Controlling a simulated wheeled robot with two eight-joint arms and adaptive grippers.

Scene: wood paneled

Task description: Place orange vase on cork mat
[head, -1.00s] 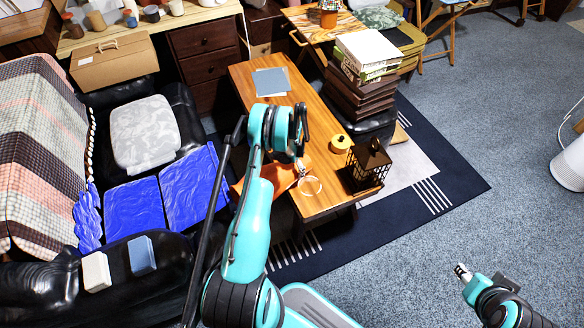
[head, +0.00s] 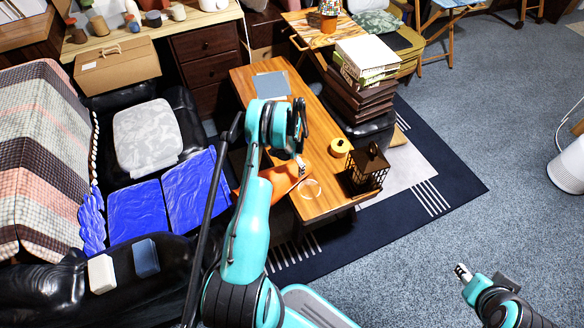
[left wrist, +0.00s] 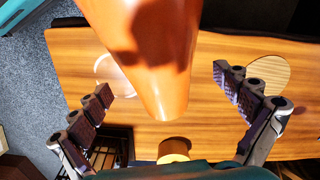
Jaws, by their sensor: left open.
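The orange vase (head: 284,179) is partly hidden behind my left arm in the head view, at the near left edge of the wooden table. In the left wrist view the vase (left wrist: 150,50) comes in from the top, between the spread fingers of my left gripper (left wrist: 162,81). Gaps show on both sides, so the gripper is open and not closed on it. A round tan disc, likely the cork mat (left wrist: 258,76), lies on the table behind the right finger; I cannot make it out in the head view. My right gripper (head: 463,271) is over the carpet, its jaws unclear.
On the table (head: 318,120) are a clear round dish (head: 310,189), a yellow round container (head: 340,147), a dark lantern (head: 367,168) and grey-blue papers (head: 271,84). Stacked boxes (head: 363,75) stand beyond its right edge. Open carpet lies to the right.

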